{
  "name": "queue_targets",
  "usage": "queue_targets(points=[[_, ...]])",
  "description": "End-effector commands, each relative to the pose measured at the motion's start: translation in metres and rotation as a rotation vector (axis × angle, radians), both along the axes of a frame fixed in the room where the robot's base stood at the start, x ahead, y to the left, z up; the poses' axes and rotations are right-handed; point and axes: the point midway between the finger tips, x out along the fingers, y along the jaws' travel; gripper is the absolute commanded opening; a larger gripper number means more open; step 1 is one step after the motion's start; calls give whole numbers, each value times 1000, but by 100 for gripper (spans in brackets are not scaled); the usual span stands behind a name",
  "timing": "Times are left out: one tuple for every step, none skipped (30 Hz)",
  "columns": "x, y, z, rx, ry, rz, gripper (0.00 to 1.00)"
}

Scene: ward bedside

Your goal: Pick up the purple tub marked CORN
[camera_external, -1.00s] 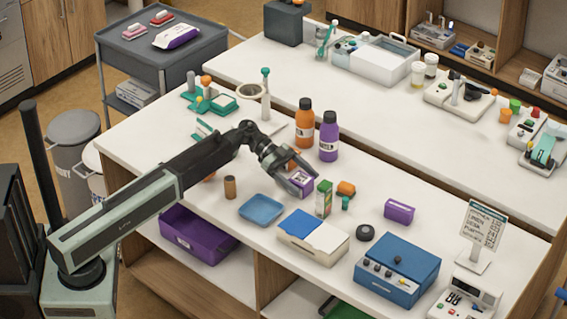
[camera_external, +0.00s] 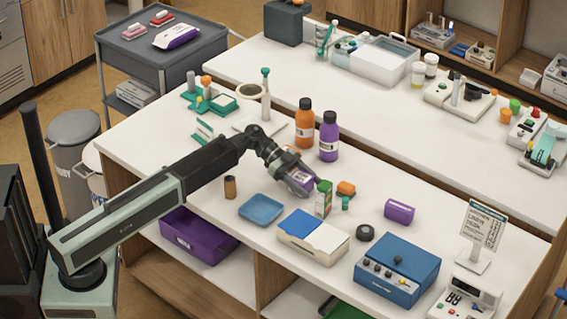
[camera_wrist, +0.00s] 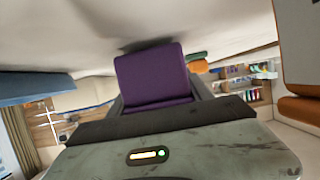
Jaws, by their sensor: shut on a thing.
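My gripper (camera_external: 303,186) is shut on a purple tub (camera_external: 299,180) with a pale label patch; I cannot read its lettering. The tub also fills the middle of the wrist view (camera_wrist: 150,76), between the jaws. In the outside view it is tilted and partly covered by the gripper; whether it touches the counter is hard to tell. A green and white carton (camera_external: 323,198) stands close to its right. A second purple container (camera_external: 399,211) lies farther right on the counter, apart from my gripper.
An orange bottle (camera_external: 305,124) and a purple bottle (camera_external: 328,137) stand behind my gripper. A blue tray (camera_external: 261,210), a blue-lidded box (camera_external: 313,236) and a small brown cylinder (camera_external: 230,187) are in front.

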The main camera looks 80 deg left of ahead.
Motion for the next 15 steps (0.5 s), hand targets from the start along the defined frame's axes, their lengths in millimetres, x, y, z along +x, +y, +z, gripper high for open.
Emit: queue_targets(points=[[0, 0, 11, -1, -1, 0, 9], [0, 0, 16, -1, -1, 0, 9], [0, 0, 23, -1, -1, 0, 9], [0, 0, 30, -1, 0, -1, 9], [0, 0, 36, -1, 0, -1, 9], [0, 0, 45, -1, 0, -1, 9], [0, 0, 52, -1, 0, -1, 9], [0, 0, 59, -2, 0, -1, 9], [0, 0, 68, -2, 0, -1, 9], [0, 0, 74, -2, 0, -1, 9], [0, 0, 80, -2, 0, -1, 9], [0, 0, 87, -2, 0, -1, 9], [0, 0, 91, -2, 0, -1, 9], [0, 0, 94, -2, 0, -1, 9], [0, 0, 96, -2, 1, -2, 9]])
